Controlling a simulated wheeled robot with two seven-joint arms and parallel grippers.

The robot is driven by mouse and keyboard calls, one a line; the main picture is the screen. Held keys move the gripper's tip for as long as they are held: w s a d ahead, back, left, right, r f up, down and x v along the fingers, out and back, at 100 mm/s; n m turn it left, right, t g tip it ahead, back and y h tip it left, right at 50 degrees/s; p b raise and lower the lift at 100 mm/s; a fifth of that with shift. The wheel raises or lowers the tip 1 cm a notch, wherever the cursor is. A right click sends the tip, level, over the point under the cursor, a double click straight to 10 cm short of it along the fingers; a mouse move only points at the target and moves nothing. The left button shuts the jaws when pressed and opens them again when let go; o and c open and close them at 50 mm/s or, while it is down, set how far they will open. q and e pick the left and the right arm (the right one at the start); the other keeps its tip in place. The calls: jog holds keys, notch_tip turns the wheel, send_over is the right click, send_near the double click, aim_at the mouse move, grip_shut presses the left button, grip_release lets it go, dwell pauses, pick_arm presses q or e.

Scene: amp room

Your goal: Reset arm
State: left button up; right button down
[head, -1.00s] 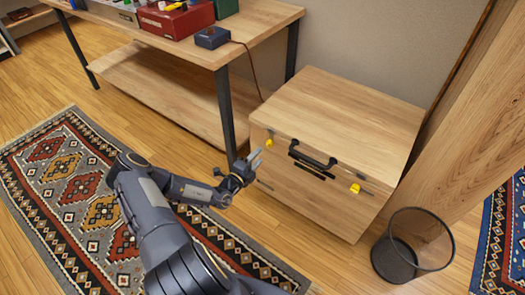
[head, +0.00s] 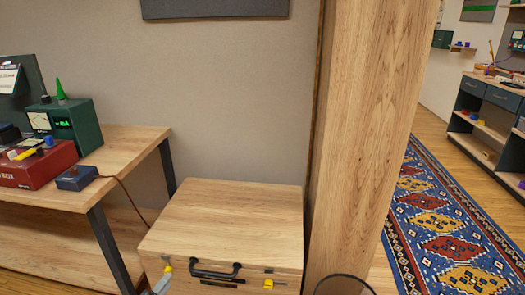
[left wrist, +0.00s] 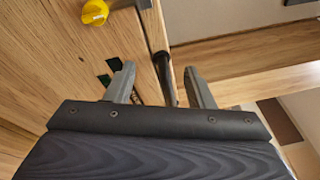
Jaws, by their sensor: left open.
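A wooden chest (head: 230,215) with a closed lid stands low on the floor. Its front has a black handle (head: 215,275) and two yellow latches, one at the right (head: 268,284). My left gripper shows only as a grey tip (head: 160,285) at the bottom edge of the head view, by the chest's front left. In the left wrist view my left gripper (left wrist: 162,85) is open, its two fingers apart with a dark bar, likely the handle (left wrist: 162,70), seen between them. A yellow latch (left wrist: 95,12) is above the left finger. My right gripper is not in view.
A workbench (head: 140,142) at the left carries a red box (head: 40,165), a green device (head: 75,125) and a small blue box (head: 76,178). A wooden post (head: 365,130) stands right of the chest. A dark bin rim (head: 343,280) shows at the bottom. A blue rug (head: 440,225) lies beyond.

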pick_arm(q)
jog(key=s+d+r+m+g+h, duration=0.5)
jog(key=d+r+m, duration=0.35)
jog(key=m, duration=0.35)
jog(key=s+d+r+m+g+h, duration=0.2)
jog(key=s+d+r+m+g, duration=0.3)
jog(key=d+r+m+g, duration=0.5)
jog(key=s+a+r+m+t+y, duration=0.1)
jog(key=s+a+r+m+y, duration=0.15)
jog(key=s+m, duration=0.5)
jog(key=s+a+r+m+t+y, duration=0.1)
jog(key=s+m+y, duration=0.3)
jog(key=s+m, duration=0.3)
jog(key=s+a+r+m+t+y, duration=0.1)
jog(key=s+a+r+m+y, duration=0.15)
jog(key=s+m, duration=0.4)
notch_tip(320, 180, up, 23)
jog(key=w+m+p, duration=0.1)
jog(key=m+p, duration=0.1)
jog(key=p, duration=2.1)
jog(key=shift+d+p, duration=0.2)
jog(key=shift+p, duration=0.1)
